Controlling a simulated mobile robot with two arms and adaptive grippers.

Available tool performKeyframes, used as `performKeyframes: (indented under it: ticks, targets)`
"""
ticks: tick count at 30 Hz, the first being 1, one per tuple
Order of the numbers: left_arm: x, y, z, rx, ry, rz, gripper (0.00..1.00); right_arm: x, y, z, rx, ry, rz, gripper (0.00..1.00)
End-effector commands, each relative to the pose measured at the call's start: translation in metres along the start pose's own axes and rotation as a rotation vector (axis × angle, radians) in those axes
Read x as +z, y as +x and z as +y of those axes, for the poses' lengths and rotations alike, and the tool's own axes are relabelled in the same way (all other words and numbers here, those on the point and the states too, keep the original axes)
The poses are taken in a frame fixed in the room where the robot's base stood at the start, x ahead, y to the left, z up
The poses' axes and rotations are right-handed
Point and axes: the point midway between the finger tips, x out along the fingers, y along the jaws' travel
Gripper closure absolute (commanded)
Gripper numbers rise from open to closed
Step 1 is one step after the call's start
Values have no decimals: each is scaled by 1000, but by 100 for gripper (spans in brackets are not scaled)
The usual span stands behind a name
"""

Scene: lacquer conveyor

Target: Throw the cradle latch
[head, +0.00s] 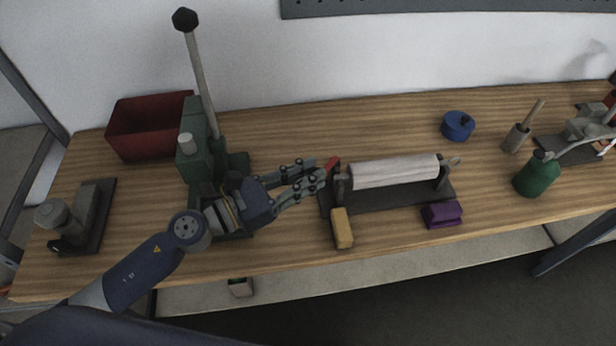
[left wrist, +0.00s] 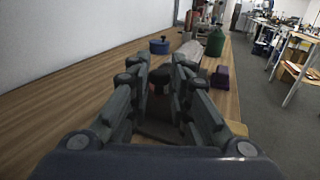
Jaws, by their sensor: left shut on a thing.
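The cradle (head: 400,194) is a dark base with two uprights, and a pale roller (head: 395,170) lies across them. At its left end a latch lever with a red tip (head: 331,163) stands up at a tilt. My left gripper (head: 317,172) reaches it from the left, with its fingertips at the lever. It is shut on the latch lever; the fingers hide part of it. In the left wrist view a dark reddish piece (left wrist: 160,80) shows between the fingers, and the roller (left wrist: 190,51) lies beyond. My right gripper is not in view.
A yellow block (head: 342,229) and a purple block (head: 441,214) lie along the cradle's front. A green press (head: 196,160) with a tall lever and a red bin (head: 148,127) stand left. A blue pot (head: 458,126) and green bottle (head: 538,175) stand right.

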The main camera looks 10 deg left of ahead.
Motion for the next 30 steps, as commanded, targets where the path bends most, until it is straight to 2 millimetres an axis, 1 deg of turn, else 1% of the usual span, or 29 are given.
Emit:
performKeyframes:
  ticks: [5, 6, 8, 9, 18, 22, 26, 30]
  targets:
    - [0, 0, 0, 0, 0, 1, 100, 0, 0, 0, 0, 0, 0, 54]
    - [0, 0, 0, 1, 0, 1, 79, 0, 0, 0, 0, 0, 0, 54]
    - [0, 0, 0, 1, 0, 1, 65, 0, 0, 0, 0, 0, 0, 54]
    - [0, 0, 0, 1, 0, 1, 63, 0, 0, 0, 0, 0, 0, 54]
    - [0, 0, 0, 2, 0, 0, 63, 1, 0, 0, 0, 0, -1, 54]
    - [-1, -5, 0, 2, -3, 1, 63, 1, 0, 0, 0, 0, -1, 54]
    - [-1, -18, 0, 3, -5, 2, 63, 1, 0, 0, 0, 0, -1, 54]
    - [-1, -38, 0, 4, -5, 2, 63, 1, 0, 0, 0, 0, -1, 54]
